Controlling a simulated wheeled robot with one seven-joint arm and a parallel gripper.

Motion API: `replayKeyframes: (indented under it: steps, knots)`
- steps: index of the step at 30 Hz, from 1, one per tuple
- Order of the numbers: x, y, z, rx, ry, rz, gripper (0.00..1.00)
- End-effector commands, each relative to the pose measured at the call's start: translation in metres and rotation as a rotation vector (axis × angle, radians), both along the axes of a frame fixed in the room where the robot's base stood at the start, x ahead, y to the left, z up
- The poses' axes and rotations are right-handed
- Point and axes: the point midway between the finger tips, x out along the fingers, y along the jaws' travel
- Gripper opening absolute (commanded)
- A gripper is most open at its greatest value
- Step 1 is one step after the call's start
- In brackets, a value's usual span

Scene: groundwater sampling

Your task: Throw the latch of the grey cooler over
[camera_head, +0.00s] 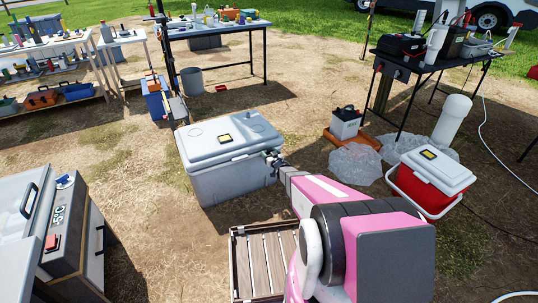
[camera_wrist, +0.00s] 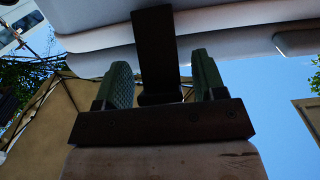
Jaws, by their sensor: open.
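The grey cooler (camera_head: 225,178) stands on the dirt at the centre of the head view, its lid (camera_head: 215,143) down. My gripper (camera_head: 272,155) is at the right part of the cooler's front, near the lid's edge. In the wrist view my gripper (camera_wrist: 165,80) has its two green pads apart, with a dark upright strap-like piece (camera_wrist: 156,50) between them, likely the latch. The pale lid edge (camera_wrist: 225,30) runs across the top of the wrist view. I cannot tell whether the pads touch the dark piece.
A wooden slatted crate (camera_head: 240,265) lies on the ground in front of the cooler. A red cooler with a white lid (camera_head: 425,185) and clear plastic bags (camera_head: 355,163) are to the right. Tables with equipment stand behind.

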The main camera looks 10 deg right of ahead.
Motion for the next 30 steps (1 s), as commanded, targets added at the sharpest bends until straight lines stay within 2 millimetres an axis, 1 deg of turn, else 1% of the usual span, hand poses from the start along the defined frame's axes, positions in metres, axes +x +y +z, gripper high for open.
replayKeyframes:
  steps: [7, 8, 9, 11, 12, 13, 14, 19, 25, 30]
  knots:
    - [0.0012, 0.0006, 0.0002, 0.000, 0.000, 0.000, 0.64]
    - [0.0012, 0.0006, 0.0001, 0.000, 0.000, 0.000, 0.57]
    - [0.0011, 0.0006, 0.0001, 0.000, 0.000, 0.000, 0.44]
    - [0.0011, 0.0006, 0.0001, 0.000, 0.000, 0.000, 0.25]
    - [0.0011, 0.0006, 0.0001, 0.000, 0.000, 0.000, 0.12]
    - [0.0011, 0.0006, 0.0001, 0.000, 0.000, 0.000, 0.02]
    - [0.0010, 0.0005, 0.0001, 0.000, 0.000, 0.000, 0.00]
    - [0.0020, 0.0016, 0.0024, -0.008, 0.026, 0.004, 0.00]
    - [0.0073, 0.0043, 0.0076, -0.050, 0.153, 0.006, 0.00]
    - [0.0107, 0.0056, 0.0082, -0.073, 0.229, 0.006, 0.00]
